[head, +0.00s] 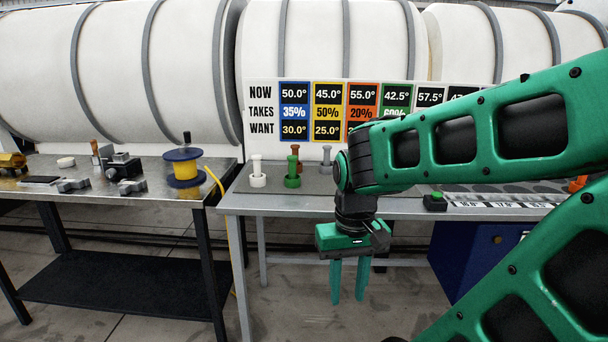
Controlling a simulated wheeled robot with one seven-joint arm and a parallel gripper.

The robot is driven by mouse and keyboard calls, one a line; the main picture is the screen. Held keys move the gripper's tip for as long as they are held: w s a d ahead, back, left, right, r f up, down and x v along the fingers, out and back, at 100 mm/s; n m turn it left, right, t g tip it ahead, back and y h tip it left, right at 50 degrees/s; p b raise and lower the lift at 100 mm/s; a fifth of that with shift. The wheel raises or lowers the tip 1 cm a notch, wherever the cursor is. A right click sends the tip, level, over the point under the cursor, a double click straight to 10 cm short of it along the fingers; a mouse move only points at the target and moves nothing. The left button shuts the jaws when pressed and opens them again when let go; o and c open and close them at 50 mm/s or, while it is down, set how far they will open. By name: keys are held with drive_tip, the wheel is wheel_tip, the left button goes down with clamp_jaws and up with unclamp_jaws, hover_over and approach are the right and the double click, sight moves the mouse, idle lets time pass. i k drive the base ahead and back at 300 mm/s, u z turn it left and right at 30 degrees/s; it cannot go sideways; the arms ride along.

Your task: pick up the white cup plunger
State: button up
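The white cup plunger (258,171) stands upright near the left end of the right-hand table, on a grey mat. My gripper (348,298) hangs pointing down in front of the table's front edge, to the right of the plunger and nearer to me. Its two green fingers are apart with nothing between them. The gripper and plunger are well apart.
A green plunger (292,172) stands just right of the white one, and a grey plunger (326,162) is beyond it. The left table (110,210) holds a yellow-and-blue spool (183,167) and metal parts. A sign board (262,110) stands behind. My arm hides part of the right-hand table (275,205).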

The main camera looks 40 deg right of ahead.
sight(257, 180)
drive_tip(key=z, duration=1.35)
drive_tip(key=i, duration=1.5)
